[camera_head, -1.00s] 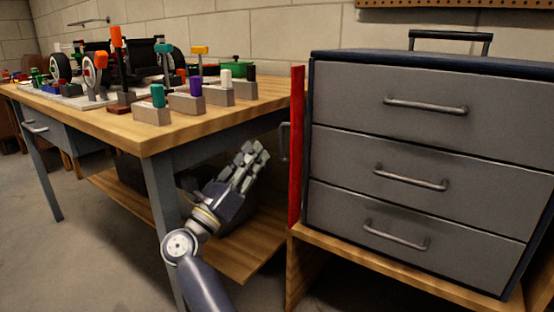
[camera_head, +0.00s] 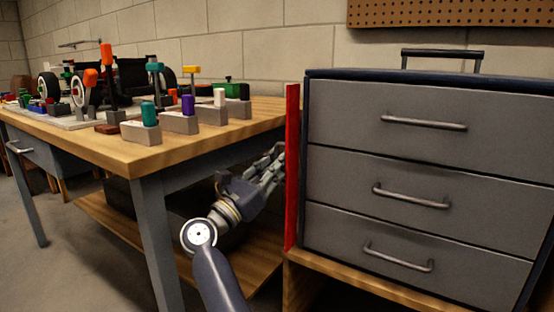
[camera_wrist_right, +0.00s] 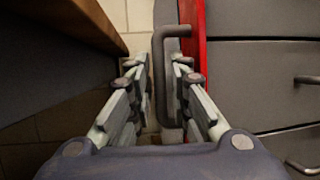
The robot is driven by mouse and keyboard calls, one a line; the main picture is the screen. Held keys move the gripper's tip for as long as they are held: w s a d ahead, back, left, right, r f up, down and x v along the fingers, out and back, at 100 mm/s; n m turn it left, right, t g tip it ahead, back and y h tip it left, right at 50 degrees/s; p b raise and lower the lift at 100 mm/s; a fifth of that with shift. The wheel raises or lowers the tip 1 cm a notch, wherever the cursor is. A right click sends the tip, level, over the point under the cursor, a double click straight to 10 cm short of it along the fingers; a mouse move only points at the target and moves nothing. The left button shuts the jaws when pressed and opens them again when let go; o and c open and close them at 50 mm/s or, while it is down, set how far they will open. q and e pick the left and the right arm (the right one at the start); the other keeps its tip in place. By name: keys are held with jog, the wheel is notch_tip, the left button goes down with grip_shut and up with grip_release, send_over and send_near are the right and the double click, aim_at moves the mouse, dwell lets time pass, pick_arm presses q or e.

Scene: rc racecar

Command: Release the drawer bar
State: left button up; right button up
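The drawer bar is a tall red upright strip (camera_head: 292,165) along the left front edge of the grey drawer cabinet (camera_head: 420,150). It also shows in the right wrist view (camera_wrist_right: 198,20), with a dark grey bracket handle (camera_wrist_right: 158,75) on its left side. In the head view this handle is hidden behind my right gripper (camera_head: 272,165). My right gripper's fingers (camera_wrist_right: 156,85) are open, one on each side of the handle's upright part. The handle lies between them; I cannot tell whether either finger touches it. My left gripper is not in view.
A wooden workbench (camera_head: 140,155) with pegged blocks and wheeled parts stands left of my right arm. Its lower shelf (camera_head: 260,262) is below the arm. The cabinet rests on a wooden stand (camera_head: 345,282). The gap between bench and cabinet is narrow.

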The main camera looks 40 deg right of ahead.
jog(key=shift+d, duration=0.15)
grip_shut()
jog(key=shift+w+d+m+g+h+b, duration=0.2)
jog(key=shift+m+g, duration=0.25)
jog(key=shift+g, duration=0.4)
jog(key=shift+w+a+m+g+b, duration=0.15)
jog(key=shift+m+g+b, duration=0.2)
jog(key=shift+g, duration=0.45)
jog(key=shift+w+d+m+g+h+b, duration=0.1)
jog(key=shift+w+d+m+g+b, duration=0.1)
jog(key=shift+m+g, duration=0.5)
jog(key=shift+s+g, duration=0.1)
jog(key=shift+g, duration=0.25)
grip_release()
